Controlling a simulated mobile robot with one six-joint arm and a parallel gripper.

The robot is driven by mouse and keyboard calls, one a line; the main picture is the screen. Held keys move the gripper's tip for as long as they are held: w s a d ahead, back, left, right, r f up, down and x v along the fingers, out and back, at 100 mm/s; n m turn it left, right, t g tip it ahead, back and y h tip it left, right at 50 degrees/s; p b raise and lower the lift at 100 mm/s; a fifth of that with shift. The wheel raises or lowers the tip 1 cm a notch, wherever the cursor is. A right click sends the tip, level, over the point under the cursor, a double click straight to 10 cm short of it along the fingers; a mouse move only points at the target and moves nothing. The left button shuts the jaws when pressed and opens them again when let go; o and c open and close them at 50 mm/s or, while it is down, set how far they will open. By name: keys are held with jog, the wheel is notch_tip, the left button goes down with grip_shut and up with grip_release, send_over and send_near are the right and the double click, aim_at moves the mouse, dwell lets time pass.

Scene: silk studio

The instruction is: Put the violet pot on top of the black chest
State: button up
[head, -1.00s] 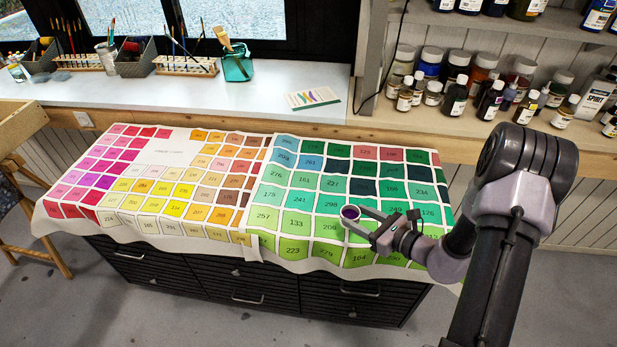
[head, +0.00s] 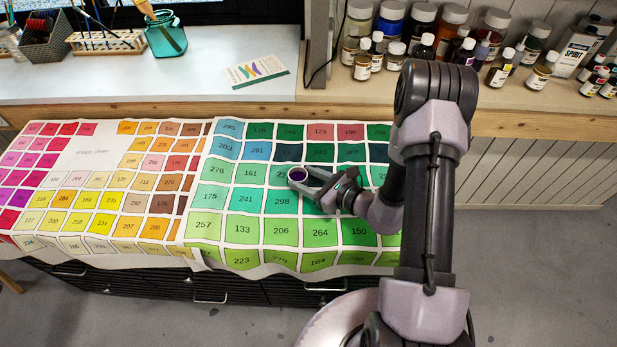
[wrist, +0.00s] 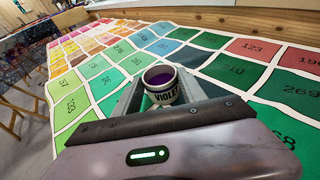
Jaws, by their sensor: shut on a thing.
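The violet pot (head: 298,175) is a small white tub with purple paint inside. In the wrist view the pot (wrist: 161,87) shows the word VIOLET on its side and stands upright between the two fingers. My gripper (head: 307,181) is shut on it; the same gripper (wrist: 158,98) shows in the wrist view. The black chest (head: 235,288) has drawers with metal handles and stands below the colour-chart cloth (head: 258,258) that covers its top. The pot is over the green part of the cloth. I cannot tell whether its base touches the cloth.
A white worktop (head: 220,85) with a wooden front edge runs behind the chest. On it are a teal jar (head: 166,38), a brush rack (head: 106,42) and a small card (head: 256,71). Several paint bottles (head: 422,48) stand at the back right. The cloth around the pot is clear.

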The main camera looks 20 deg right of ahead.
jog(key=shift+a, duration=0.2)
jog(key=shift+f, duration=0.15)
jog(key=o, duration=1.4)
